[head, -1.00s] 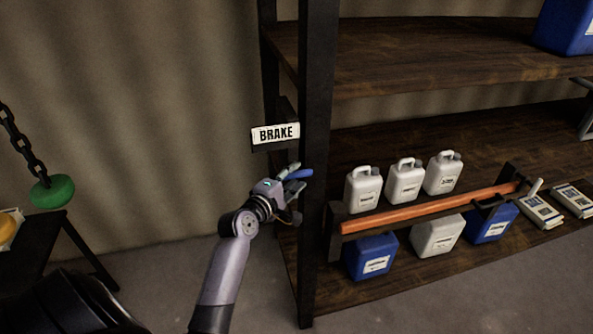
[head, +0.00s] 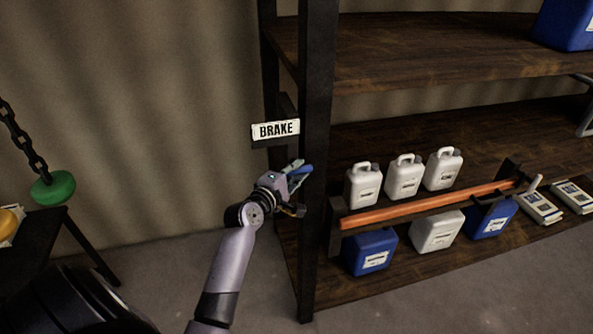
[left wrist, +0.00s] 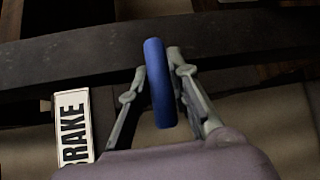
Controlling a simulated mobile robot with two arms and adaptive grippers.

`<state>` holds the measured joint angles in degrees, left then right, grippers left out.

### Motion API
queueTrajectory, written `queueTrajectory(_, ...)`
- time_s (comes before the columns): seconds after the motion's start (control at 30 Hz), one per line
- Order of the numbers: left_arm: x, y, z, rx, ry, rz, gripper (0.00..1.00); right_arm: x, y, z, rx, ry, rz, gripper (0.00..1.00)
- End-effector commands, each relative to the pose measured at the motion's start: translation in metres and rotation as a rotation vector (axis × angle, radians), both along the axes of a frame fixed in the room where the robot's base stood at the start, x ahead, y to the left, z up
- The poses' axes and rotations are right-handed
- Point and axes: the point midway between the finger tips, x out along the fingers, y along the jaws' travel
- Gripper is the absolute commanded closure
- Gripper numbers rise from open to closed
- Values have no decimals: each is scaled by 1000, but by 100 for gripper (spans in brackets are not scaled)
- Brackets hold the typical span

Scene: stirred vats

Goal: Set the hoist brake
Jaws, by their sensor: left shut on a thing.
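A white sign reading BRAKE (head: 275,130) is fixed by the dark shelf post; it also shows at the left of the left wrist view (left wrist: 73,127). A blue handle (left wrist: 157,82), seemingly the brake lever's grip, stands between the fingers in the left wrist view. My left gripper (head: 297,170) is just below the sign, in front of the post, shut on the blue handle. In the head view only a small piece of the handle (head: 301,171) shows past the fingers. The handle's mounting is hidden. My right gripper is not in view.
The shelf post (head: 316,110) stands right beside my left gripper. The shelf holds white jugs (head: 404,180), blue jugs (head: 371,253) and an orange bar (head: 430,206). At left, a green disc (head: 54,189) hangs on a chain (head: 24,140) by a dark table.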

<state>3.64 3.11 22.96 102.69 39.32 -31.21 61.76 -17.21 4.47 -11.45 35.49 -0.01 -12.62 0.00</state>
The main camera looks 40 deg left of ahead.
Motion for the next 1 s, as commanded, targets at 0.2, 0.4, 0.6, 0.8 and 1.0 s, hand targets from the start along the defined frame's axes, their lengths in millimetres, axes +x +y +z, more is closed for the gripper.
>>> queueTrajectory(0.2,0,0,0,-1,1,0,100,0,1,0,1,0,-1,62)
queueTrajectory(0.4,0,0,0,4,6,1,100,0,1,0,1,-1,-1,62)
queueTrajectory(0.6,0,0,1,43,50,1,100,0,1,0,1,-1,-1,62)
queueTrajectory(0.8,0,0,2,128,150,1,100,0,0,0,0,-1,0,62)
queueTrajectory(1.0,1,0,2,248,290,1,100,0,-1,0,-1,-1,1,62)
